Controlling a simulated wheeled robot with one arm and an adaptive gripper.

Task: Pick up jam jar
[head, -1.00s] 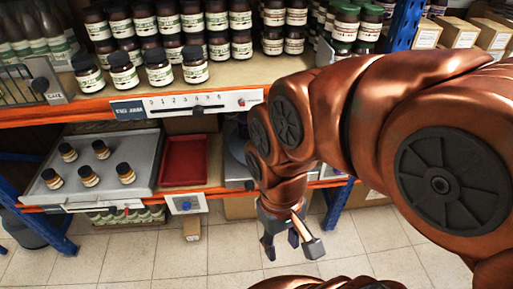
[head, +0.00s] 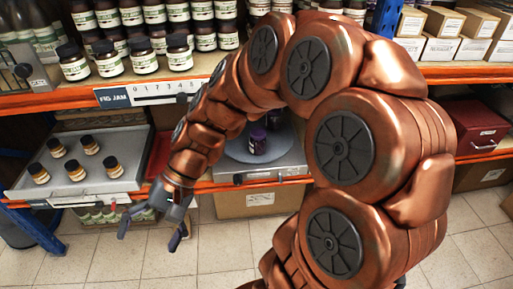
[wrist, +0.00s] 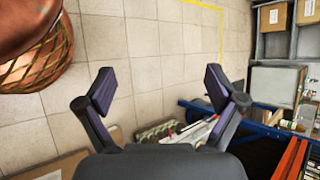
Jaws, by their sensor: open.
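Dark-lidded jars with white labels (head: 107,58) stand along the front of the upper shelf, above a tag reading "FIG JAM" (head: 113,97). Small amber jars with dark lids (head: 75,170) stand on a grey tray (head: 110,185) on the lower shelf. A dark purple jar (head: 258,140) stands on a round grey plate (head: 238,150), partly behind my arm. I cannot tell which jar the task means. My gripper (head: 149,232) is open and empty, low in front of the lower shelf, apart from all jars. In the wrist view its fingers (wrist: 158,90) are spread over tiled floor.
A red tray (head: 158,152) is mostly hidden behind my arm. Cartons (head: 447,25) fill the right shelf above a dark red box (head: 472,125). A blue upright (head: 48,232) stands at lower left. The floor (head: 110,262) in front is clear.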

